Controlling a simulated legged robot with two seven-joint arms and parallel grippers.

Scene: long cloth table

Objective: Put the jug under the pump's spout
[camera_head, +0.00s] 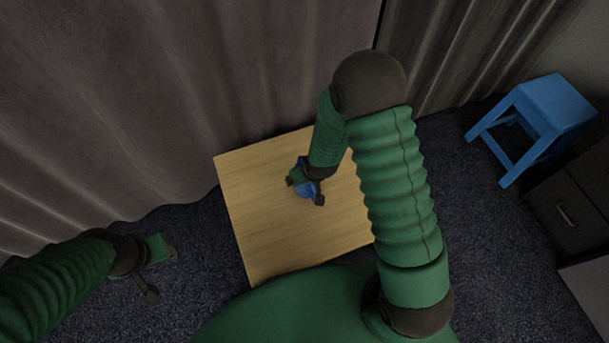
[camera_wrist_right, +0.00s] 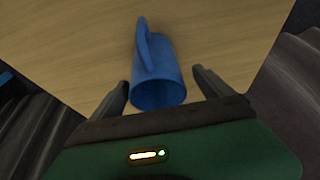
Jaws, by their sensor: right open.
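The blue jug (camera_head: 306,188) is on the wooden table, mostly hidden by my right gripper and forearm in the head view. In the right wrist view the jug (camera_wrist_right: 160,65) shows with its handle towards the top of the picture and its round end lower down. My right gripper (camera_head: 305,191) is open, with one finger on each side of the jug. In the wrist view a gap shows between each finger (camera_wrist_right: 160,78) and the jug. My left gripper (camera_head: 157,271) is open and empty, off the table's left side. No pump is in view.
The wooden table top (camera_head: 262,225) is bare around the jug. A blue stool (camera_head: 545,105) and a dark drawer cabinet (camera_head: 568,208) stand on the right. Grey curtains (camera_head: 120,80) hang behind the table. Dark carpet (camera_head: 490,260) covers the floor.

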